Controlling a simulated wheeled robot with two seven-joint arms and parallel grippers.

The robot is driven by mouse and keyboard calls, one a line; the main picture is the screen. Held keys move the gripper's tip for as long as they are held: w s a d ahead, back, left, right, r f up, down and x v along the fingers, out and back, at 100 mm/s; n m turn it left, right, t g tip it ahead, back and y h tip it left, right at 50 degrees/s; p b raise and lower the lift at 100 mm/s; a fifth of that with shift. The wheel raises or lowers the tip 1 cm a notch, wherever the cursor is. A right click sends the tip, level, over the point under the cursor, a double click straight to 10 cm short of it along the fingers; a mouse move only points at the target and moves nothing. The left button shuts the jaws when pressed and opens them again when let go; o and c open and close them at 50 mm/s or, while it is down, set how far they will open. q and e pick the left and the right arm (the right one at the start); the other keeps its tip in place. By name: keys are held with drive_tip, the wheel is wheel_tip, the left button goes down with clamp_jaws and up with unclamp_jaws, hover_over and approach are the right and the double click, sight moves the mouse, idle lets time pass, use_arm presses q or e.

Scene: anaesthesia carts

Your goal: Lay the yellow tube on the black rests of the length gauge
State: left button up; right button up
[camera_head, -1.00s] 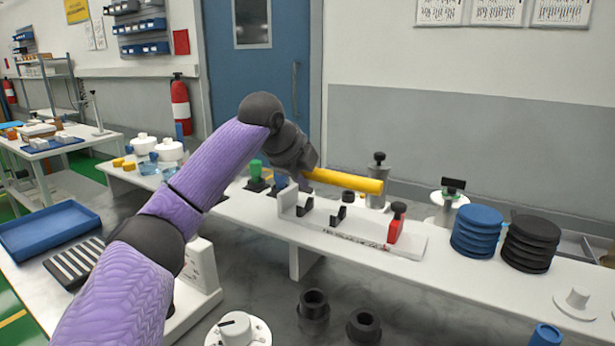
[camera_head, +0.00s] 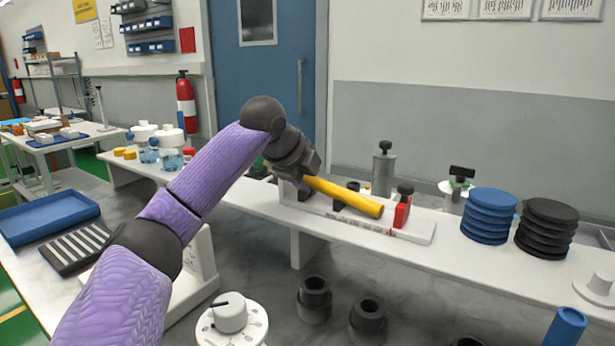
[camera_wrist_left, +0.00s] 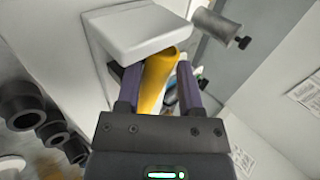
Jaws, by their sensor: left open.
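The yellow tube (camera_head: 345,197) is over the length gauge (camera_head: 418,228), slanting down to the right. Its right end is just left of the gauge's red block (camera_head: 402,213). One black rest (camera_head: 346,196) shows partly behind the tube; whether the tube touches the rests, I cannot tell. My left gripper (camera_head: 305,181) is at the tube's left end, which it hides. In the left wrist view the tube (camera_wrist_left: 158,82) lies between the two purple fingers of my open left gripper (camera_wrist_left: 160,90). My right gripper is not in view.
Blue discs (camera_head: 488,216) and black discs (camera_head: 546,229) are stacked right of the gauge on the white shelf. A grey cylinder (camera_head: 384,170) stands behind the gauge. Black cups (camera_head: 314,300) and a white dial (camera_head: 232,318) are in front. A blue tray (camera_head: 48,219) is at left.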

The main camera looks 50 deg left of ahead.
use_arm(q)
drive_tip(key=shift+f, duration=0.15)
drive_tip(key=p+v, duration=0.3)
drive_tip(key=v, duration=0.7)
